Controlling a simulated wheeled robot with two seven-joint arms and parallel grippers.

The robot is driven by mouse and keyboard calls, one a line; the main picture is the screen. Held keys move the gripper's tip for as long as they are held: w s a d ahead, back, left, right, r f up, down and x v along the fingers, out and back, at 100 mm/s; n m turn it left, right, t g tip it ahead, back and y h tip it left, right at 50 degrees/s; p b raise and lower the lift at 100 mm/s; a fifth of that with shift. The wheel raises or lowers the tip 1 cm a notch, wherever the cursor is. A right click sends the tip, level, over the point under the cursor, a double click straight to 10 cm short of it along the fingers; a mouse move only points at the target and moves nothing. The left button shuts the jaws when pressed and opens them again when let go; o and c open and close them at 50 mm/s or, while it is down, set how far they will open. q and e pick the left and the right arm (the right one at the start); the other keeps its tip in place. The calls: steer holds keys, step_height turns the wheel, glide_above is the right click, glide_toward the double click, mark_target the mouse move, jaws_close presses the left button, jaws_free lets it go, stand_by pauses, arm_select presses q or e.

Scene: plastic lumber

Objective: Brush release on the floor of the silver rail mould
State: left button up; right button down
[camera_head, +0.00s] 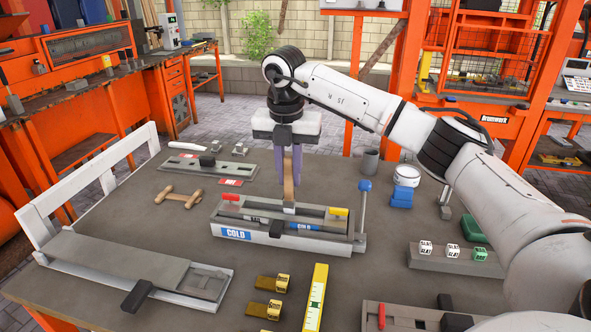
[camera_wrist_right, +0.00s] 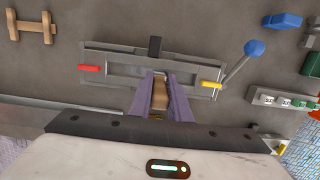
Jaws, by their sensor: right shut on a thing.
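My right gripper (camera_head: 287,176) points down over the back middle of the long silver-grey mould (camera_head: 305,244), which carries a blue COLD label. Its purple fingers are shut on a brush (camera_head: 289,193) with a tan wooden handle, held upright. The brush's lower end is at the mould's channel; whether it touches the floor I cannot tell. In the right wrist view the brush (camera_wrist_right: 160,95) shows between the fingers, with the mould (camera_wrist_right: 110,51) beyond. A red tab and a yellow tab sit at the mould's left and right ends. My left gripper is not in view.
A blue-knobbed lever (camera_head: 364,188) stands at the mould's right end. A wooden brace-like piece (camera_head: 178,196) and a grey plate (camera_head: 208,168) lie left. A long mould (camera_head: 125,258) lies front left, a yellow level (camera_head: 316,297) in front. Marked cubes (camera_head: 453,250) are right.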

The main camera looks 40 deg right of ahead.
steer(key=w+a+p, duration=0.1)
steer(key=w+a, duration=0.3)
steer(key=w, duration=0.1)
stand_by(1.0)
steer(key=shift+w+a, duration=0.1)
steer(key=shift+w, duration=0.05)
steer(key=shift+w+a, duration=1)
steer(key=shift+w, duration=0.2)
steer(key=shift+f, duration=0.1)
steer(key=shift+r, duration=0.2)
steer(key=shift+r, duration=0.4)
